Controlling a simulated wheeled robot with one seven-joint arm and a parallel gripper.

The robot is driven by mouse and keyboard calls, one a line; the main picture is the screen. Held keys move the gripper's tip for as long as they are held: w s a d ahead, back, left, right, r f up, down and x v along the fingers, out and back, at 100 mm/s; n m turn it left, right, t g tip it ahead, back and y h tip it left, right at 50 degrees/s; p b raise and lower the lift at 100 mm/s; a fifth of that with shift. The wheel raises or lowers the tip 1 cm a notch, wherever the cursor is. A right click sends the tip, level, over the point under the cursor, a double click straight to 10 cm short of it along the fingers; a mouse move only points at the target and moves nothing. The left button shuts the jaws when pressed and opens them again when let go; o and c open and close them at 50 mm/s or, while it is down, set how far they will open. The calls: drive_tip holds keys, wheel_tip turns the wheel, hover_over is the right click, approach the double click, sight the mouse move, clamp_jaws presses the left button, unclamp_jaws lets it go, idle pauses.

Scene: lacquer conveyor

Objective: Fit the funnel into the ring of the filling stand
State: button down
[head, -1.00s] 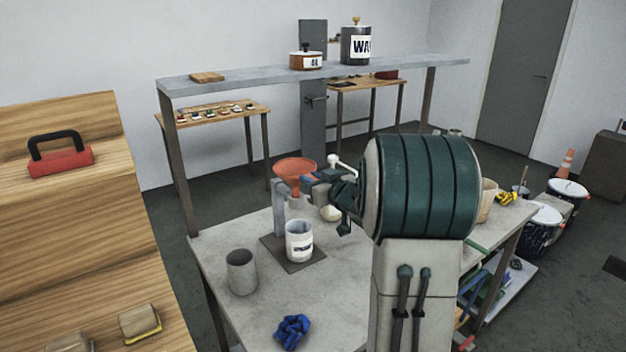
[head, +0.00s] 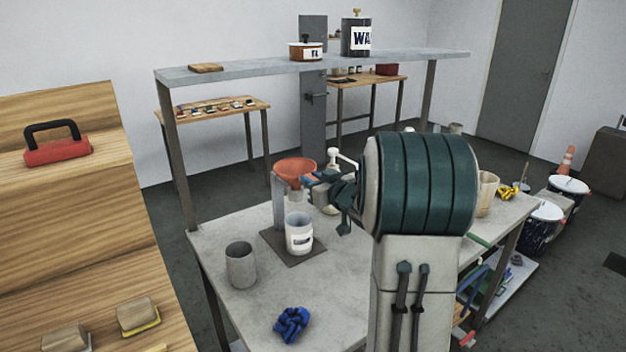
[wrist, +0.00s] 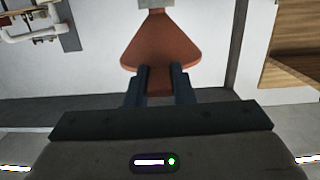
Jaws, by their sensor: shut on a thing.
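The orange funnel (head: 295,169) is upright, wide mouth up, above the grey filling stand (head: 279,203). My gripper (head: 308,182) is shut on its rim from the right. In the wrist view the funnel (wrist: 158,45) shows between the fingers of my gripper (wrist: 161,80), its narrow end towards a pale grey part at the top edge. The stand's ring (head: 296,197) shows just under the cone, partly covered. I cannot tell whether the spout is inside it. A white labelled tub (head: 299,236) stands on the stand's base plate (head: 290,253).
A white bottle with a pump (head: 334,172) stands behind my gripper. A high shelf (head: 240,72) spans the table's back.

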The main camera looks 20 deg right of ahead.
drive_tip(key=shift+f+b, duration=0.35)
drive_tip(key=shift+f, duration=0.15)
drive_tip(key=c, duration=1.2)
unclamp_jaws()
drive_tip(key=shift+o, duration=0.2)
drive_tip(key=shift+s, duration=0.1)
drive_tip(key=b+v, duration=0.1)
drive_tip(key=v, duration=1.2)
drive_tip(key=shift+s, duration=0.3)
drive_tip(key=shift+w, duration=0.1)
